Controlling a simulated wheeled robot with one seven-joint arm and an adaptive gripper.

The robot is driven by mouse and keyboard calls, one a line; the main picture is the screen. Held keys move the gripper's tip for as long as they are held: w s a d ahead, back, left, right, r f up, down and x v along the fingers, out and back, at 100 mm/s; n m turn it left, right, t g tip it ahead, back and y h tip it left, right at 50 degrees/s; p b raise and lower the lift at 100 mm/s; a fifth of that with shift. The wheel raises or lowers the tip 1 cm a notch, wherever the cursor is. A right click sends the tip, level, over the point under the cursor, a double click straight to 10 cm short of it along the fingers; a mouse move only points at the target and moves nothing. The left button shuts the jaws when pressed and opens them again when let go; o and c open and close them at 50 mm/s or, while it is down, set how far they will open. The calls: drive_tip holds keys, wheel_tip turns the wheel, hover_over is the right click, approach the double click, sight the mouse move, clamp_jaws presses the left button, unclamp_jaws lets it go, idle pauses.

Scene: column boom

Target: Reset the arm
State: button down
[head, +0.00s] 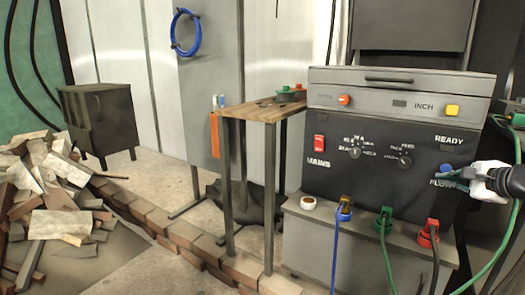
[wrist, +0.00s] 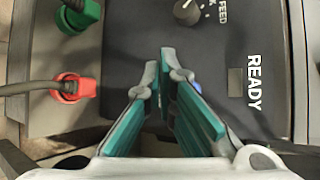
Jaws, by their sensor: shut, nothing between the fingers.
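My gripper (head: 456,178) is at the right edge of the head view, in front of the lower right of a dark control panel (head: 330,185). Its fingers are shut with nothing held. In the wrist view the gripper (wrist: 165,60) has its teal-padded fingers pointing at the panel face. A blue knob or button (head: 447,168) by the FLOW label is just beside the fingertips and partly hidden by them. I cannot tell whether the fingers touch it. My forearm runs out of the picture at the right.
The panel carries a red MAINS switch (head: 319,142), an orange button (head: 345,100), a yellow button (head: 452,111) and dials. Brown, green and red plugs (head: 429,233) with cables stand below. A wooden-topped table (head: 262,109) is left, and a rubble pile (head: 45,190) lies further left.

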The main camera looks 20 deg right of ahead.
drive_tip(key=w+a+r+n+g+y, duration=0.1)
drive_tip(key=w+a+r+n+y, duration=0.15)
drive_tip(key=a, duration=0.65)
drive_tip(key=w+a+r+n+g+y, duration=0.1)
drive_tip(key=w+a+n+y, duration=0.2)
drive_tip(key=a, duration=0.6)
drive_tip(key=s+a+n+g+y, duration=0.1)
drive_tip(key=s+a+n+g, duration=0.15)
drive_tip(key=a, duration=0.65)
drive_tip(key=s+a+n+g+y, duration=0.1)
drive_tip(key=s+a+n, duration=0.25)
drive_tip(key=a, duration=0.45)
drive_tip(key=s+a+f+n+g, duration=0.2)
drive_tip(key=s+a+n+g, duration=0.35)
drive_tip(key=s+a, duration=0.6)
drive_tip(key=s+d+f+n+g+h, duration=0.1)
drive_tip(key=s+f+n+h, duration=0.15)
drive_tip(key=s, duration=0.45)
drive_tip(key=s+d+f+n+g+h, duration=0.1)
drive_tip(key=s+n+h, duration=0.25)
drive_tip(key=s, duration=0.45)
wheel_tip(320, 180, up, 39)
drive_tip(key=t+p, duration=0.4)
drive_tip(key=p, duration=3.3)
drive_tip(key=shift+d+n+y, duration=0.25)
drive_tip(key=shift+n+y, duration=0.05)
drive_tip(key=shift+y, duration=0.05)
drive_tip(key=shift+f, duration=0.1)
